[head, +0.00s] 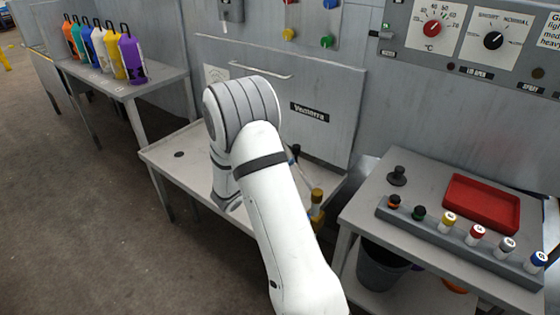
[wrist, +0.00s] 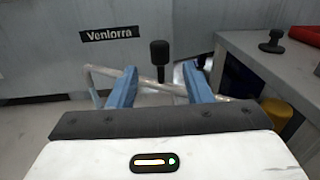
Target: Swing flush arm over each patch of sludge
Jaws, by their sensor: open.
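My gripper (wrist: 159,66) is open in the wrist view, with its two blue fingers spread apart. An upright black knob (wrist: 160,50) shows between the fingertips, and I see no contact with it. A pale rod (wrist: 150,82), likely the flush arm, runs across the view below the knob and passes behind the fingers. In the head view my own arm covers the gripper and most of that spot. The tray table (head: 205,160) lies under the arm. A small dark round spot (head: 179,154) is on its surface; I cannot tell if it is sludge or a drain.
A yellow-topped post (head: 316,205) stands right of my arm. The right bench (head: 365,210) carries a red tray (head: 482,203), a rack of capped vials (head: 455,240) and a black knob (head: 397,175). Several coloured bottles (head: 103,50) stand on the left bench. A wall panel (head: 320,90) rises behind.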

